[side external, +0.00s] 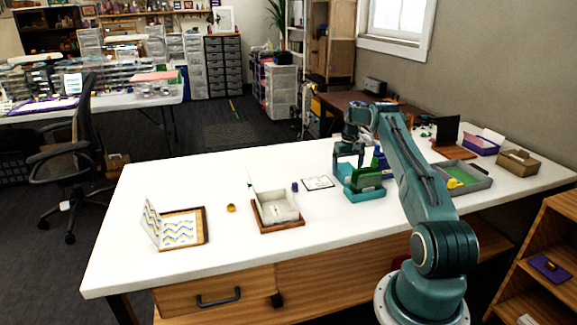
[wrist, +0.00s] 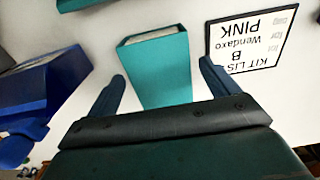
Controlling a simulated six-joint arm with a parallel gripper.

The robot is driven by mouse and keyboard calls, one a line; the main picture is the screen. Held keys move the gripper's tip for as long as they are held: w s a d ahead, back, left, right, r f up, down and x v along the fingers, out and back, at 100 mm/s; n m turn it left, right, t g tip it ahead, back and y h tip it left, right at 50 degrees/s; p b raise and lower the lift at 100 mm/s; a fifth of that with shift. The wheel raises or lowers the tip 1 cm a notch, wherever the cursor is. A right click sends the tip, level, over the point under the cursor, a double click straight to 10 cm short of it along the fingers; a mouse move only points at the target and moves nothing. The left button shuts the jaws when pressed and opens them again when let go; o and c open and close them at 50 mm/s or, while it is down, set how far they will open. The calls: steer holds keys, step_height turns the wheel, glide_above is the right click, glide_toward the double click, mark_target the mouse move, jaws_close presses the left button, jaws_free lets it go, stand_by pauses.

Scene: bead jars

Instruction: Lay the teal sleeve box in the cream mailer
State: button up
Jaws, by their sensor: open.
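The teal sleeve box (wrist: 158,70) stands in the wrist view between and just beyond my two fingertips, with a pale top end showing. In the side view the teal sleeve box (side external: 343,169) is small and partly hidden by my gripper (side external: 348,162). My gripper is open; its fingers show in the wrist view (wrist: 163,72) on either side of the box, with gaps and no clear contact. The cream mailer (side external: 283,209) lies open on a brown wooden tray left of my gripper, its lid raised at the left.
A kit list card (wrist: 248,42) reading "PINK" lies beside the teal box. A blue object (wrist: 38,98) stands on the other side. A teal tray (side external: 364,194) holds a green item.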

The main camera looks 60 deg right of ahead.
mark_target(347, 169)
step_height(347, 169, up, 11)
steer(key=shift+f, duration=0.15)
stand_by(0.4)
stand_by(0.4)
